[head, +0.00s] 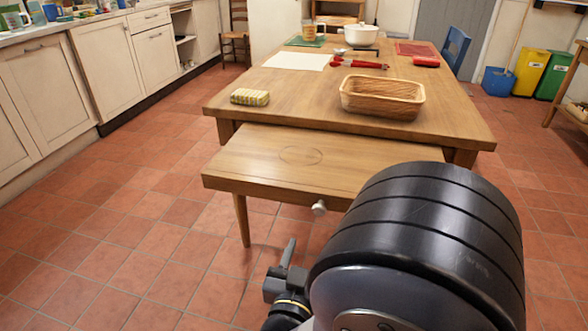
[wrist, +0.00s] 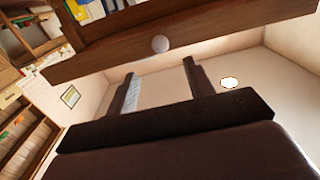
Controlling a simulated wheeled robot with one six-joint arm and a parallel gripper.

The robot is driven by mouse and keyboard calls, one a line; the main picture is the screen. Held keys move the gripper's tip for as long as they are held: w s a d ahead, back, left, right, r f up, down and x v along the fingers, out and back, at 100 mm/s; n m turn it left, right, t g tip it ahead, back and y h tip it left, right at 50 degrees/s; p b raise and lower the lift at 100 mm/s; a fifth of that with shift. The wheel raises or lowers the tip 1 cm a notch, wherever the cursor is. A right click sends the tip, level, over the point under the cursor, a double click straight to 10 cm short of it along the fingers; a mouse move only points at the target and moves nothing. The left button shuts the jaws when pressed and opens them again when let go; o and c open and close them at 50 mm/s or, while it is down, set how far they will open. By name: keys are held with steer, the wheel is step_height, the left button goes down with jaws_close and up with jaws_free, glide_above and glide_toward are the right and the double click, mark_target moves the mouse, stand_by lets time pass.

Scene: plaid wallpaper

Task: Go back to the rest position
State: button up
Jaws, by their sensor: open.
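My gripper (head: 287,262) shows low in the head view, mostly hidden behind my large dark arm joint. It is in front of the small pull-out table (head: 240,165), below the level of its top and left of its round knob (head: 319,207). In the wrist view my gripper (wrist: 160,78) has its two dark fingers apart, with nothing between them. The wooden front edge of the small table (wrist: 220,38) crosses the top of that view, with the knob (wrist: 160,43) beyond the fingertips. The fingers appear clear of the wood.
The large table (head: 300,105) holds a yellow checked item (head: 250,97), a wicker basket (head: 382,97), red utensils (head: 358,64) and a white pot (head: 361,35). Cabinets (head: 105,65) line the left. Coloured bins (head: 530,72) stand at the back right. The tiled floor at left is clear.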

mark_target(318, 212)
steer(key=shift+w, duration=0.15)
steer(key=shift+b+x, duration=1.2)
steer(key=shift+x, duration=4.1)
